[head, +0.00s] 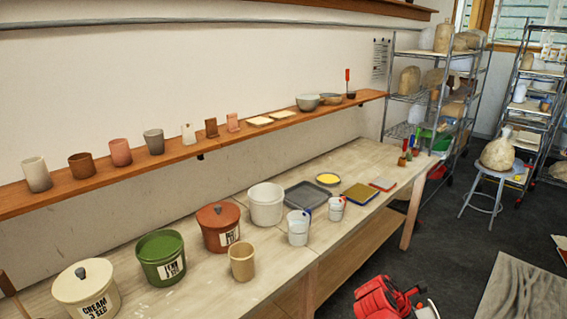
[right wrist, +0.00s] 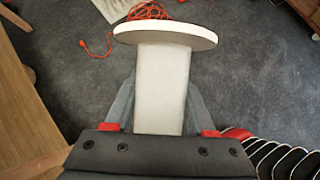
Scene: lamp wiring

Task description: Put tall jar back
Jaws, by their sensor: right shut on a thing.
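My right gripper (right wrist: 160,90) is shut on a white, straight-sided thing (right wrist: 162,75) with a wide round disc at its far end. I cannot tell if this is the tall jar. The grey fingers press on both its sides, above the dark floor. In the head view, red and black parts of my right arm show at the bottom right, beside a cut-off white shape (head: 428,311). A tall tan bottle (head: 443,38) stands on top of the metal rack. A round-bellied vase (head: 497,152) sits on a stool. My left gripper is out of view.
A long table (head: 345,219) carries lidded buckets, a white tub (head: 266,204), cups and trays. A wooden wall shelf (head: 178,154) holds cups and bowls. A wooden edge (right wrist: 30,110) is left of my right gripper. An orange cord (right wrist: 147,11) lies on the floor beyond.

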